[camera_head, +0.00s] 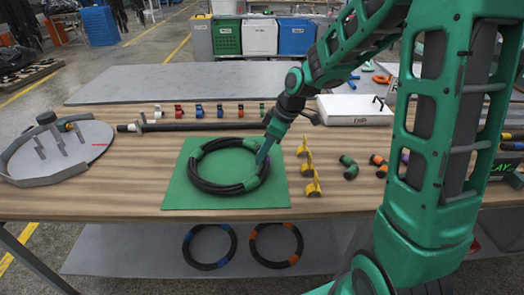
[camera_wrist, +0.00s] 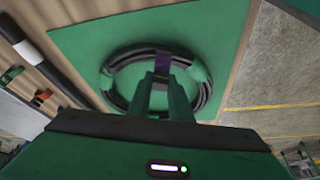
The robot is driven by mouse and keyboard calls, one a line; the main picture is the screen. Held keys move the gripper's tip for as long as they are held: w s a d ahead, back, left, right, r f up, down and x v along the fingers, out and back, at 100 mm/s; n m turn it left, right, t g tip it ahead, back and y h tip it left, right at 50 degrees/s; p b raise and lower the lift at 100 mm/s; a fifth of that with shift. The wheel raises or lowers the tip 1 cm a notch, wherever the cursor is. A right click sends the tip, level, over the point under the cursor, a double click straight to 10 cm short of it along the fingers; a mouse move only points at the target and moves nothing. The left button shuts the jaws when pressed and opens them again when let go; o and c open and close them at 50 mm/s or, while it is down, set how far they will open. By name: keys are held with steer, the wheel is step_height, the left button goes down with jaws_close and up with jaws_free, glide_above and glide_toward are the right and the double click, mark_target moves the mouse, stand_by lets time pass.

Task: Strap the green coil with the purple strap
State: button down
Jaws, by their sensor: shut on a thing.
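The green coil (camera_head: 203,180), a black hose ring with green bands, lies flat on a green mat (camera_head: 180,198) on the wooden table. In the wrist view the coil (camera_wrist: 120,92) shows beyond my fingers. The purple strap (camera_wrist: 162,63) is at the coil's hose, between my fingertips. In the head view only a little purple (camera_head: 268,160) shows by the coil's right side. My gripper (camera_head: 262,158) reaches down to the coil's right side and is shut on the purple strap; it also shows in the wrist view (camera_wrist: 162,77). How far the strap goes around the hose is hidden.
Yellow stands (camera_head: 309,170) are just right of the mat. Small green and orange rolls (camera_head: 348,167) lie farther right. A black rod (camera_head: 190,126) and several small coloured clips lie behind the mat. A round grey fixture (camera_head: 55,150) stands at left. A white box (camera_head: 352,108) is behind.

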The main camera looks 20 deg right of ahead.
steer(key=shift+f, duration=1.35)
stand_by(0.8)
